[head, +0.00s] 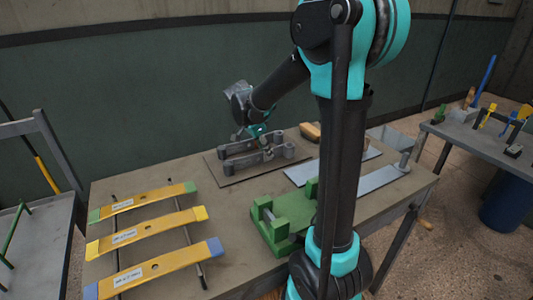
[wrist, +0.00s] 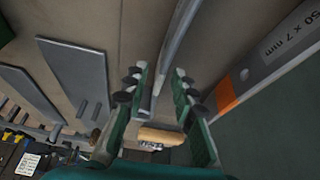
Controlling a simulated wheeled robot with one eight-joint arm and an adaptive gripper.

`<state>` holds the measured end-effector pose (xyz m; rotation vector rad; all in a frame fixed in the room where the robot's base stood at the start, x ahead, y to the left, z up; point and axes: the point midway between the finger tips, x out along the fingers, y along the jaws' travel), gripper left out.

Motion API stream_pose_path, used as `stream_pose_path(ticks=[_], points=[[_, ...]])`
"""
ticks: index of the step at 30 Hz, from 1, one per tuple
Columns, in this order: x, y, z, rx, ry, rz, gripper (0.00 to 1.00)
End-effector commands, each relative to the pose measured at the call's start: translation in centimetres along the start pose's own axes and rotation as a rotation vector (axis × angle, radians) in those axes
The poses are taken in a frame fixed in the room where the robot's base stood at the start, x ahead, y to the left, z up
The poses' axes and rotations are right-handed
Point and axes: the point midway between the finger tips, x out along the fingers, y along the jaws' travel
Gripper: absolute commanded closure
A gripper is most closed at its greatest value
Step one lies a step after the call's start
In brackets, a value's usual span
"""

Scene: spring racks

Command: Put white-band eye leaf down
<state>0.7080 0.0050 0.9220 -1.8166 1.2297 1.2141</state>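My gripper (head: 257,130) is at the back of the table, just above a grey fixture (head: 228,168) with low parallel bars. In the wrist view its two fingers (wrist: 160,85) stand apart, and a narrow grey bar (wrist: 178,40) shows between them, with no clear contact. I cannot make out a white-band leaf in either view. Three yellow-orange leaves lie on the rack at front left: one with green ends (head: 150,199), one with yellow ends (head: 160,226) and one with blue ends (head: 175,262). Each bears a white label.
A green fixture (head: 290,215) stands at the table's front middle. Grey plates (head: 380,178) lie on the right, partly behind my arm. A wooden block (wrist: 160,135) is near the gripper. A grey strip with an orange band (wrist: 226,94) shows close by. A second table (head: 480,140) stands at right.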

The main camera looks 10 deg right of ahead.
Motion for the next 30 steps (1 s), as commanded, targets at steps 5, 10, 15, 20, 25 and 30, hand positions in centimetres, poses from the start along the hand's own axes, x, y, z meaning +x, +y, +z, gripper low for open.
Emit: stream_pose_path(ticks=[5, 10, 15, 20, 25, 30], points=[[-3.6, 0.0, 0.1, -0.003, 0.000, -0.001, 0.74], [-7.1, 0.0, 0.1, -0.003, 0.000, 0.000, 0.74], [-9.5, 0.0, 0.1, -0.001, 0.000, 0.000, 0.74], [-10.5, 0.0, 0.0, -0.001, 0.000, 0.000, 0.74], [-10.7, 0.0, 0.0, -0.001, 0.000, 0.000, 0.74], [-10.7, 0.0, 0.0, -0.001, 0.000, 0.000, 0.74]])
